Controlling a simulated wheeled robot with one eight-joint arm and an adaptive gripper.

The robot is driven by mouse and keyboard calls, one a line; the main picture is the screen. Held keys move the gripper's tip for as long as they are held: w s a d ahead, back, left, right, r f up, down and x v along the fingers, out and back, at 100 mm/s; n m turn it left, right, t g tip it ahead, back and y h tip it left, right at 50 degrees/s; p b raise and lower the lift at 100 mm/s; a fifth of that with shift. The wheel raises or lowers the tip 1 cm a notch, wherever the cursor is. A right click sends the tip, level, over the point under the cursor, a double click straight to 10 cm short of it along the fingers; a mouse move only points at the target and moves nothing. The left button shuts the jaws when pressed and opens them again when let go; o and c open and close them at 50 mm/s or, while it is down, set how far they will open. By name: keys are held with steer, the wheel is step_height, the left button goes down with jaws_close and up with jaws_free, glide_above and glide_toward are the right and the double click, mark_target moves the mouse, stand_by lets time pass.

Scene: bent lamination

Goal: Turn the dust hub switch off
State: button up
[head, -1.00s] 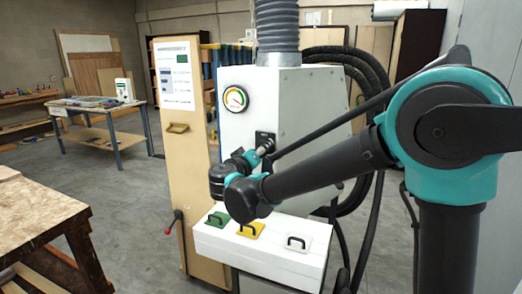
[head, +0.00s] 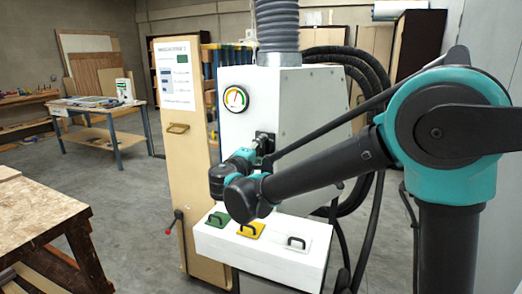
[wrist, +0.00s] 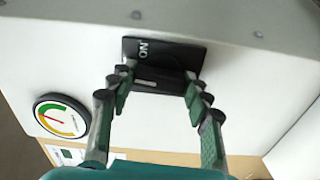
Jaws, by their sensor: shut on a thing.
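The dust hub (head: 268,105) is a white box with a thick grey hose on top. Its switch (wrist: 163,52) is a black plate with a dark knob and the word ON, seen in the wrist view. It also shows, partly covered by my arm, in the head view (head: 266,137). My gripper (wrist: 158,84) is shut on the switch knob, with one finger on each side. The knob is partly shaded, so its exact angle is hard to tell.
A round gauge (head: 236,99) is left of the switch. A white box (head: 262,259) with green, yellow and white handled pieces sits below my arm. A wooden panel (head: 181,205) stands left of the hub.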

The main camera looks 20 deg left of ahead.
steer(key=shift+n, duration=0.5)
steer(key=o, duration=1.2)
steer(key=shift+c, duration=0.2)
steer(key=s+a, duration=0.1)
steer(key=s, duration=1.1)
